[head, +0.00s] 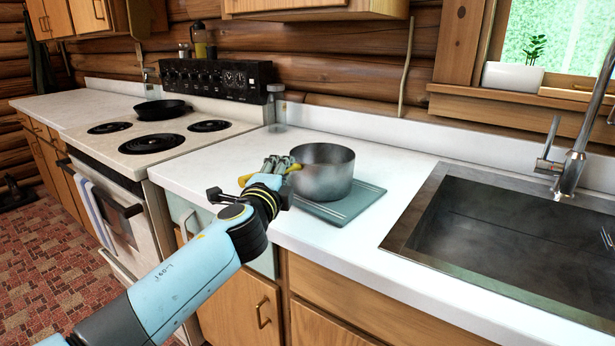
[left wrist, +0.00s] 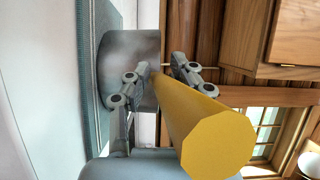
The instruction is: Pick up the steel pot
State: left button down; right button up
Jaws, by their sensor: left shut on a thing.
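The steel pot (head: 323,172) stands upright on a teal board (head: 345,206) on the white counter, left of the sink. My left gripper (head: 279,166) is at the pot's left side, shut on its yellow handle. In the left wrist view the yellow handle (left wrist: 208,132) runs between the two fingers (left wrist: 160,82) towards the camera. The pot's grey wall (left wrist: 128,52) shows just beyond the fingertips, with its base at the teal board (left wrist: 92,60). I cannot see any gap between pot and board. My right gripper is not in view.
The sink (head: 510,232) with its tall faucet (head: 575,140) lies to the right. The stove (head: 150,143) with a black pan (head: 160,109) is to the left. A small glass shaker (head: 276,106) stands behind the pot, near the wall. The counter (head: 385,160) between pot and wall is clear.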

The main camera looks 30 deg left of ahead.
pick_arm(q)
jog(key=shift+r, duration=0.2)
jog(key=shift+r+p, duration=0.95)
jog(key=shift+r, duration=0.55)
jog(key=shift+r+p, duration=1.15)
jog(key=shift+r, duration=1.25)
jog(key=shift+r+p, duration=0.4)
jog(key=shift+r, duration=0.6)
